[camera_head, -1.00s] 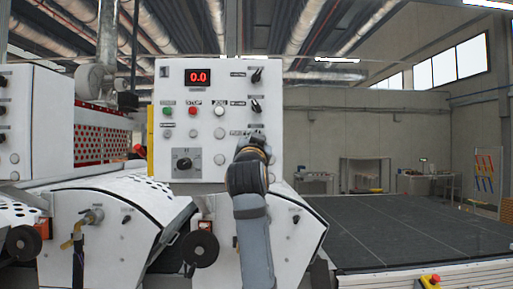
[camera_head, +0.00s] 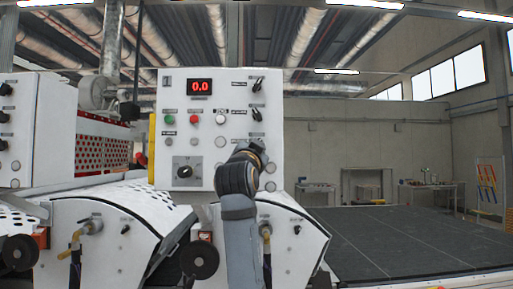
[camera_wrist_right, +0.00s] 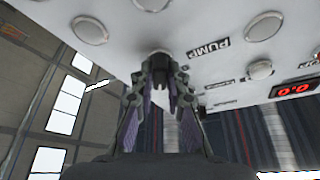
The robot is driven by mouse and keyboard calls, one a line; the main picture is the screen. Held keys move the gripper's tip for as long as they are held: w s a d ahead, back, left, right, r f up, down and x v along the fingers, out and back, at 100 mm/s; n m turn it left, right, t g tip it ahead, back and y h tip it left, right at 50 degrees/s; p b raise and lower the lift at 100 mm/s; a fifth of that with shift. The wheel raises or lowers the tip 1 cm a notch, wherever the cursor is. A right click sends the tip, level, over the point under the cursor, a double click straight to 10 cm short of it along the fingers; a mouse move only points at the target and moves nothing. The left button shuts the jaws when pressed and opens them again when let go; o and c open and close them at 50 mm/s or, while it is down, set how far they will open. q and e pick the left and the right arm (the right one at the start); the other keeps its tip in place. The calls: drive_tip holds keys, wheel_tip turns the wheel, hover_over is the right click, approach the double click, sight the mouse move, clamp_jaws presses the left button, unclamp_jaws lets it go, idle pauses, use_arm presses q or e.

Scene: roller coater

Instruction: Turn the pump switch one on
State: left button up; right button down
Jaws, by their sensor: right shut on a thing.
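The white control panel (camera_head: 215,100) stands upright in the middle of the head view, with a red "0.0" display and several buttons and switches. My right gripper (camera_head: 258,147) is at the panel's right edge, below two black rotary switches. In the right wrist view my right gripper (camera_wrist_right: 160,72) is shut on a small switch (camera_wrist_right: 158,52) beside a label reading PUMP. The fingers hide most of this switch, so I cannot tell which way it is turned. My left gripper is not in view.
The upper black switch (camera_head: 258,84) and the lower black switch (camera_head: 257,114) sit just above my gripper. A large dial (camera_head: 187,171) is lower left on the panel. White machine housings with round handwheels (camera_head: 200,260) lie below. A dark flat bed (camera_head: 400,240) extends right.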

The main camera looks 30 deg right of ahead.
drive_tip(key=c, duration=1.3)
unclamp_jaws()
drive_tip(key=shift+c, duration=0.2)
drive_tip(key=v, duration=1.2)
drive_tip(key=shift+d, duration=0.1)
